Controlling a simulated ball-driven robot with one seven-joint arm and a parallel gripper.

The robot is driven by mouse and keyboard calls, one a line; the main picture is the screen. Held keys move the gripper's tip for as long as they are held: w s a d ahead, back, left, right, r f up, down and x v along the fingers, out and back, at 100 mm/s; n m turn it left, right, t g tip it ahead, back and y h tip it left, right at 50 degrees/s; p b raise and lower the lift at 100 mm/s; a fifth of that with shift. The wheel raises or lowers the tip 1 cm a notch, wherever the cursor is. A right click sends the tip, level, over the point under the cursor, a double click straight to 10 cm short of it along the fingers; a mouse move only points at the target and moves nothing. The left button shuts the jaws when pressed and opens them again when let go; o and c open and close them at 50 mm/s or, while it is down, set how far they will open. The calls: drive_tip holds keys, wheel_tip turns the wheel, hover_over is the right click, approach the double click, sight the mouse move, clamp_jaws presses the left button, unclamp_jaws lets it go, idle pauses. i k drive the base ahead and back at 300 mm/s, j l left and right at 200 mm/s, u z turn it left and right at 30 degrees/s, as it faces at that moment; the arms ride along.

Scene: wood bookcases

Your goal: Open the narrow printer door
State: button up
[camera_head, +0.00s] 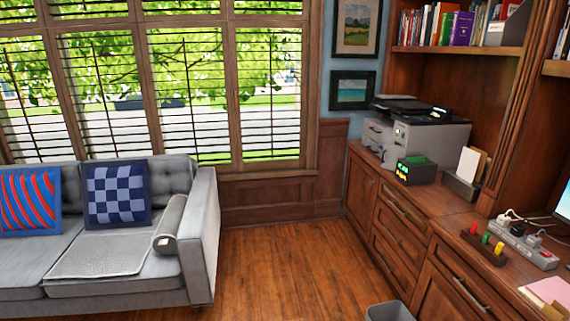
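A grey and black printer (440,137) stands at the far end of the wooden cabinet top at right. Below its left end is a narrow wooden cabinet door (361,192) with a raised panel, next to the wall panelling. This narrow door looks shut, flush with the cabinet front. I cannot make out a handle on it at this size. Drawers with metal pulls (400,209) sit just to its right. My gripper is not in view.
Clear wood floor (280,265) lies between the grey sofa (205,230) at left and the cabinets at right. A grey bin (390,312) stands on the floor at the bottom edge, near the cabinets. A black box with green digits (416,171) sits before the printer.

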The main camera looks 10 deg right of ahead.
sight(392, 152)
drive_tip(key=i, duration=2.1)
drive_tip(key=i+j, duration=0.1)
drive_tip(key=i, duration=2)
drive_tip(key=l+z, duration=0.05)
drive_tip(key=l, duration=0.05)
